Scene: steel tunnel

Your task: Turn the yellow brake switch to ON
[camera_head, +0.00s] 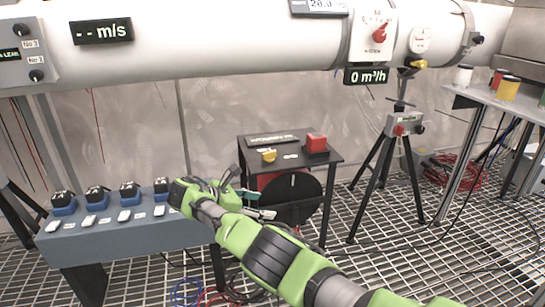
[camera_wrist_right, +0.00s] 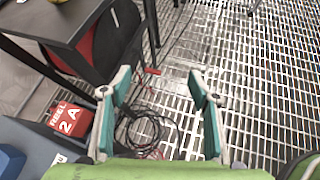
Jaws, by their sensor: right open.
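The yellow brake switch (camera_head: 269,155) is a small yellow knob on top of the small black table (camera_head: 292,160) in the head view. Its exact setting is too small to read. My right gripper (camera_head: 248,196) is open and empty, in front of and to the left of the table, lower than the switch in the picture. In the right wrist view the open fingers (camera_wrist_right: 160,80) have floor grating and cables between them. My left gripper is not in view.
A red box (camera_head: 316,142) stands on the table beside the switch. A dark reel (camera_head: 290,196) sits below it. A blue-grey bench (camera_head: 140,233) with several devices is at the left. A tripod (camera_head: 385,165) stands to the right. Cables lie on the grating.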

